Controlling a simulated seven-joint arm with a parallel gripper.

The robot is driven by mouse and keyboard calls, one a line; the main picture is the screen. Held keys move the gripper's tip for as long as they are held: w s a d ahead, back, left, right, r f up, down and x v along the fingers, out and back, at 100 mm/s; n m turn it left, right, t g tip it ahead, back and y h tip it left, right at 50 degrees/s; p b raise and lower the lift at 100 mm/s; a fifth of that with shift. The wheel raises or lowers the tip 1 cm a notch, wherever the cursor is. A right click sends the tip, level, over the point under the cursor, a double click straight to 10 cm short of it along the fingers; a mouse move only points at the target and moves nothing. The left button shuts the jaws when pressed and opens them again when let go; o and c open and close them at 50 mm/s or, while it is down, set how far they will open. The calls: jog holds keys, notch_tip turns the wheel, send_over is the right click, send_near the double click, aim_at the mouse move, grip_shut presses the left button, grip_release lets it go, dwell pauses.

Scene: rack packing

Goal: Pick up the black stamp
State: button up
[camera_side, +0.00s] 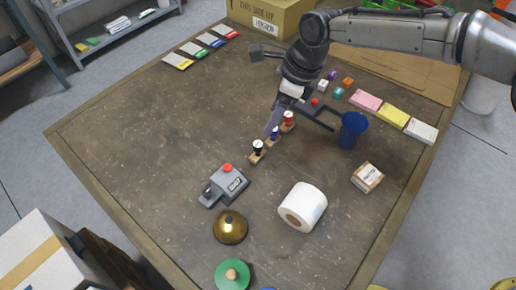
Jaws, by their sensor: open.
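Several small stamps stand in a short diagonal row near the middle of the brown table. The black stamp (258,147) is the one at the lower left end of the row, with a dark top on a light wooden base. A blue stamp (275,132) stands in the middle and a red stamp (288,119) at the upper right end. Nothing shows between the fingers that I can tell.
A grey device with a red button (227,186), a brass bell (230,227), a white paper roll (303,207) and a blue cup (352,130) stand around the row. Coloured note pads (393,117) lie at the right. The table's left side is clear.

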aim_at(259, 144)
jog(key=x, duration=0.8)
jog(key=shift+s+a, duration=0.1)
jog(key=shift+x, duration=2.7)
jog(key=shift+c, duration=0.2)
grip_shut()
